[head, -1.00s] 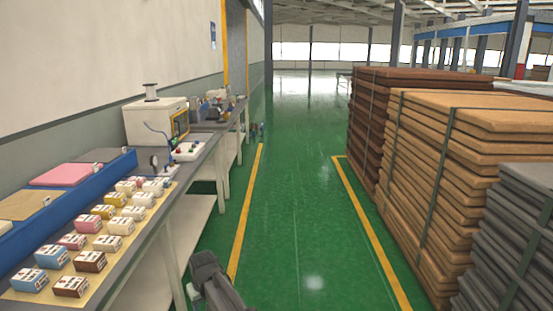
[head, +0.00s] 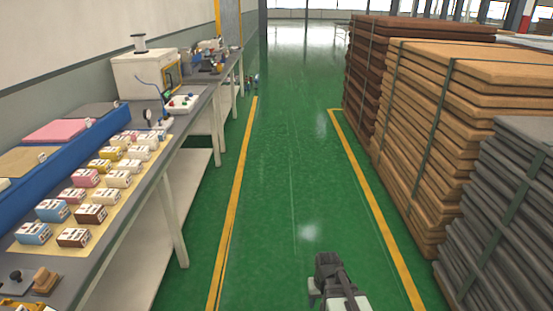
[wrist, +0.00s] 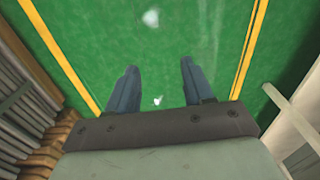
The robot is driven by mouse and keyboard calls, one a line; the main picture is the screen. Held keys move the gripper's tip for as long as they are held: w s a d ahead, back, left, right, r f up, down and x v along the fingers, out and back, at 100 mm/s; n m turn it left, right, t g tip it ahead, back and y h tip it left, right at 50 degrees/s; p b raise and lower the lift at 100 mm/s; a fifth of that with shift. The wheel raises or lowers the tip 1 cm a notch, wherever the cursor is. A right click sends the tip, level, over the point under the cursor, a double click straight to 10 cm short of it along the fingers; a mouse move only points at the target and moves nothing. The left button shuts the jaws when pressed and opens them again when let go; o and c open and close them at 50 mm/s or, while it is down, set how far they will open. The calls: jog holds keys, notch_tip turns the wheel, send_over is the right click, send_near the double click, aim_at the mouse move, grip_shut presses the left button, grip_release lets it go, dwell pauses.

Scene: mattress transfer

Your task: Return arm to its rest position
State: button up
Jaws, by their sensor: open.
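My gripper (wrist: 158,88) shows in the wrist view with its two dark fingers apart and nothing between them. Green floor shows behind and between the fingers. In the head view, part of my arm shows at the bottom, right of centre, over the green aisle floor between the yellow lines. The fingertips are hard to make out there. My gripper is clear of the bench and the stacks.
A long workbench (head: 178,178) on the left holds several small boxes, a blue rack (head: 75,155) and a white machine (head: 140,75). Strapped stacks of brown (head: 365,75), tan (head: 410,130) and grey (head: 505,215) slabs stand on the right. The green aisle (head: 285,170) between is clear.

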jog(key=s+f+g, duration=0.2)
jog(key=s+f, duration=0.5)
jog(key=s, duration=0.3)
jog(key=s+d+f+g, duration=0.1)
jog(key=s+f+g, duration=0.1)
jog(key=s+f, duration=0.5)
jog(key=s+d+f+g, duration=0.1)
jog(key=s+f, duration=0.6)
jog(key=s, duration=0.7)
jog(key=shift+d+m+g, duration=0.15)
jog(key=shift+m+g, duration=0.15)
jog(key=shift+g, duration=0.6)
jog(key=shift+s, duration=0.1)
